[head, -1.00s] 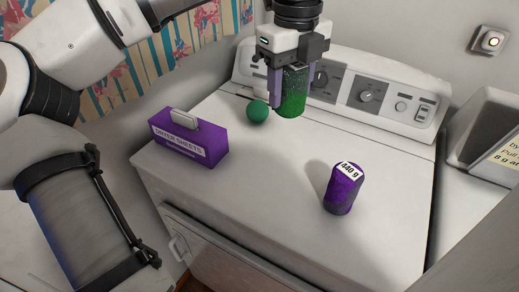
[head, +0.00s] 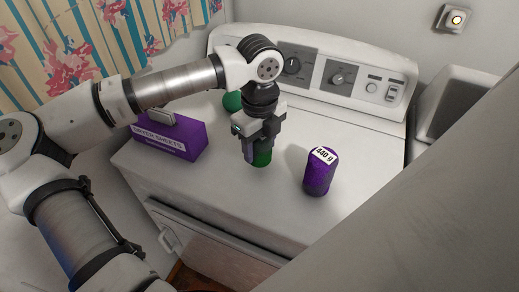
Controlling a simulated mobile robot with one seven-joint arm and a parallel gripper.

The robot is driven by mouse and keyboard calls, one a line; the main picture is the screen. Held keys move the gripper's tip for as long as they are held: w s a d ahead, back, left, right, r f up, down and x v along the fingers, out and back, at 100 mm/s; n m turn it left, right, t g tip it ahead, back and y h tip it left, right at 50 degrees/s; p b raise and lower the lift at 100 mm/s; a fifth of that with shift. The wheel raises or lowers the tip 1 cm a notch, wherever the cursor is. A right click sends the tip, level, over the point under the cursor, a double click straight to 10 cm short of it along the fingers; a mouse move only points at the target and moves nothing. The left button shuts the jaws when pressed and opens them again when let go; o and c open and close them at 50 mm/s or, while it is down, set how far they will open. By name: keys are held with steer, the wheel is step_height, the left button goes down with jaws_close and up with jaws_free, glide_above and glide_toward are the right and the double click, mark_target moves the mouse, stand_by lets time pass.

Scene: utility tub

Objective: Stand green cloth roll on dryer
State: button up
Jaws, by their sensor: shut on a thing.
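The green cloth roll (head: 263,158) is upright between the fingers of my gripper (head: 257,150), which points down in the head view. My gripper is shut on the roll and hides its upper part. The roll's lower end is over the middle of the dryer's white top (head: 222,185), low down; I cannot tell whether it touches.
A purple can marked 440 g (head: 319,175) stands right of the roll. A purple dryer sheets box (head: 180,142) is to the left. A green ball (head: 232,101) lies behind, near the control panel (head: 310,72). A large grey surface fills the lower right.

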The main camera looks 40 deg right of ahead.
mark_target(259, 154)
steer(key=shift+f, duration=1.45)
steer(key=shift+f, duration=0.2)
steer(key=o, duration=1.1)
steer(key=shift+r, duration=0.2)
